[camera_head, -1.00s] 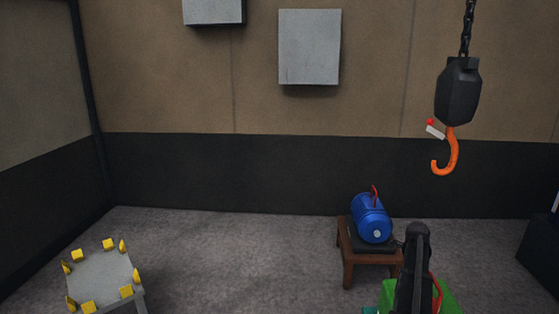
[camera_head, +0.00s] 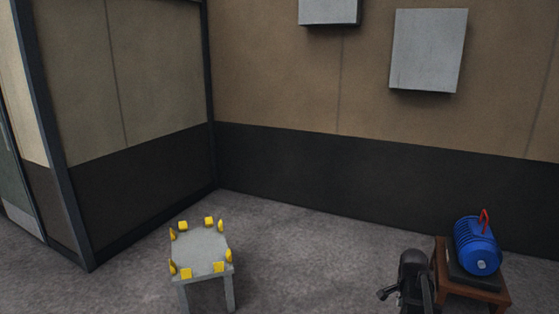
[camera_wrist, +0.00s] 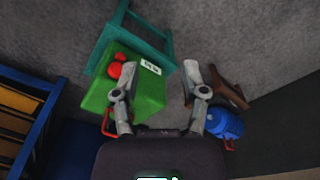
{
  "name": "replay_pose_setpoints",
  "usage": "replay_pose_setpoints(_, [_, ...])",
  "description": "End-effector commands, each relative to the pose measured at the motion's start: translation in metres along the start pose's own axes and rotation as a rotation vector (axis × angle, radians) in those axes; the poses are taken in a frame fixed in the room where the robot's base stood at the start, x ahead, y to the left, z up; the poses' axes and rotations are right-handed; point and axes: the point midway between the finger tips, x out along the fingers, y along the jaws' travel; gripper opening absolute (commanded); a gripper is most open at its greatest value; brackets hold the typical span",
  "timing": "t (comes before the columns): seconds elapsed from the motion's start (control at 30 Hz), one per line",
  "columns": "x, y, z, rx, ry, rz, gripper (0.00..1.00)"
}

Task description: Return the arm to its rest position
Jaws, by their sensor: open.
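My gripper (camera_wrist: 160,75) is open in the wrist view, with its two fingers spread apart and nothing held between them. A green block (camera_wrist: 135,90) with red knobs and a white label lies below it, on a teal stand (camera_wrist: 150,30). The left finger overlaps the block in the picture; I cannot tell how far apart they are. A dark part of my arm (camera_head: 415,280) shows at the bottom of the head view, just left of the blue motor (camera_head: 476,245). The motor also shows in the wrist view (camera_wrist: 225,122), right of the right finger.
The motor stands on a brown wooden stand (camera_head: 475,292). A grey table (camera_head: 202,256) with yellow blocks around its rim stands on the left. A blue rack (camera_wrist: 45,120) shows at the wrist view's left. Grey boxes (camera_head: 427,50) hang on the wall. Floor between table and arm is clear.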

Motion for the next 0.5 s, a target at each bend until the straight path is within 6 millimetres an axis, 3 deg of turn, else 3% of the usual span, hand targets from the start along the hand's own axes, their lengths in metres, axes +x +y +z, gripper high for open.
replay_pose_setpoints(0.1, [-0.003, -0.006, 0.043, -0.180, -0.010, -0.005, 0.56])
replay_pose_setpoints(0.5, [-0.013, -0.011, 0.168, -0.781, -0.038, -0.024, 0.56])
